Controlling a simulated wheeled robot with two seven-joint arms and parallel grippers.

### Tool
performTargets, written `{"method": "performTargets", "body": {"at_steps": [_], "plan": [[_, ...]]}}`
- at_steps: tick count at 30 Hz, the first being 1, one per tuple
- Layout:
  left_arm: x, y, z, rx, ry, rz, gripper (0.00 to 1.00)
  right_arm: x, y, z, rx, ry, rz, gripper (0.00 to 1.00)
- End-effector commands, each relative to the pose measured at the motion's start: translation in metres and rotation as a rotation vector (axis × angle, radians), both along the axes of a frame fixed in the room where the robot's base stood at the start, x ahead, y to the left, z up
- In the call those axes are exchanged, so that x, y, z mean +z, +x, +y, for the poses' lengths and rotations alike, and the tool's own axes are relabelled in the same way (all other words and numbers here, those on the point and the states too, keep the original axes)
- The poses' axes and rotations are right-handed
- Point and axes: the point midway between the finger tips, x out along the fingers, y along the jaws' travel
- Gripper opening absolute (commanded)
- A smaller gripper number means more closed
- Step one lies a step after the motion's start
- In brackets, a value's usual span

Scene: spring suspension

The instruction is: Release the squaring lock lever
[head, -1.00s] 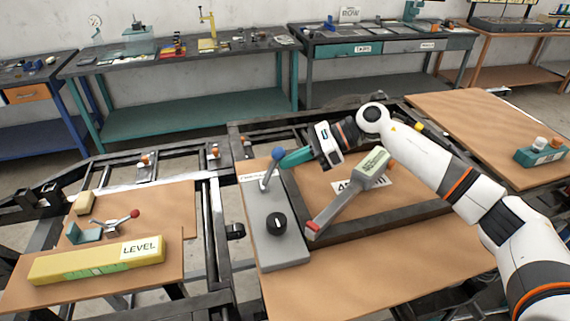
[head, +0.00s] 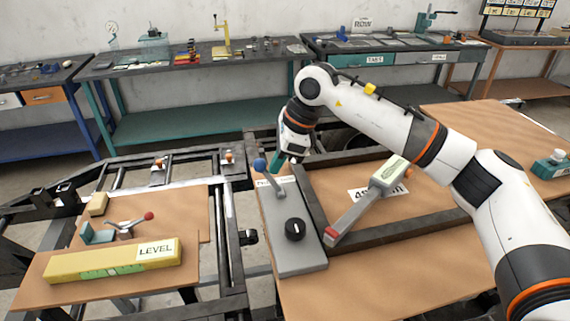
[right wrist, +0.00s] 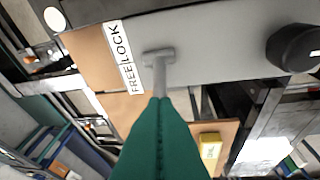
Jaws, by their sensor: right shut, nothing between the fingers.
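The squaring lock lever is a grey lever (head: 274,181) with a blue ball knob (head: 260,165), on a grey plate (head: 295,258). It leans left in the head view. In the right wrist view, the lever (right wrist: 158,62) points down beside a FREE/LOCK label (right wrist: 121,57), toward its FREE end; the fingers hide its knob. My right gripper (head: 276,162) points down just right of the knob, its teal fingers shut and empty. Whether it touches the lever I cannot tell. In the wrist view, the fingers (right wrist: 158,125) fill the lower middle. My left gripper is not visible.
A black dial (head: 295,229) is on the same plate. A grey, red-ended tool (head: 365,201) lies across the dark frame to the right. The front brown board is clear.

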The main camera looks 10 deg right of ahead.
Motion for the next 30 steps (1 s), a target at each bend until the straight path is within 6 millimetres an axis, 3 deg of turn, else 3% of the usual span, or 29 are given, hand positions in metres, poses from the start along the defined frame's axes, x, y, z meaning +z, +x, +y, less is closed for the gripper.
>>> {"method": "performTargets", "body": {"at_steps": [23,30], "plan": [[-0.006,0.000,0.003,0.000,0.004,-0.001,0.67,0.000,-0.001,0.008,0.004,0.007,0.000,0.00],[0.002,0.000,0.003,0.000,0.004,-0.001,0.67,0.016,-0.002,0.006,0.004,0.007,0.000,0.00]]}}
